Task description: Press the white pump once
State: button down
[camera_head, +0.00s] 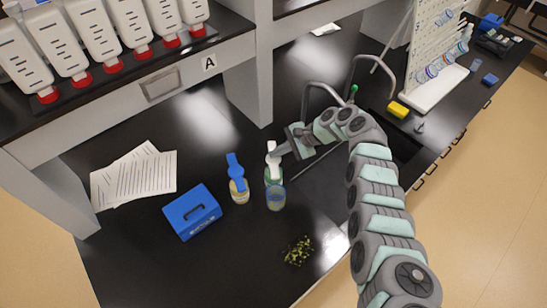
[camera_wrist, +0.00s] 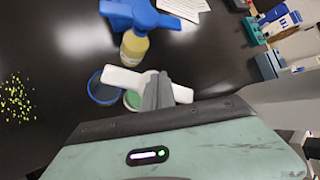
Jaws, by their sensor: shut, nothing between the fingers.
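The white pump (camera_head: 272,152) tops a bottle with green contents (camera_head: 272,176) on the black bench in the head view. In the wrist view the white pump (camera_wrist: 122,77) lies partly behind my fingers, with green showing below it. My gripper (camera_head: 280,151) is shut and empty. Its fingertips (camera_wrist: 159,80) are at the pump head, overlapping it in the wrist view. I cannot tell whether they touch it. A clear blue-tinted cup (camera_head: 276,198) stands close in front of the bottle.
A bottle with a blue pump (camera_head: 236,172) stands just left. A blue box (camera_head: 192,212) and papers (camera_head: 135,175) lie further left. Green-yellow bits (camera_head: 299,251) lie in front. Sink taps (camera_head: 325,92) rise behind my arm.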

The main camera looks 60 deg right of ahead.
aim_at(277, 158)
jog(key=shift+f+b, duration=0.35)
jog(key=shift+f, duration=0.25)
dwell(0.3)
dwell(0.4)
jog(key=shift+r+p, duration=1.3)
jog(key=shift+p, duration=0.15)
jog(key=shift+r, duration=0.1)
notch_tip(277, 158, up, 5)
jog(key=p, duration=0.5)
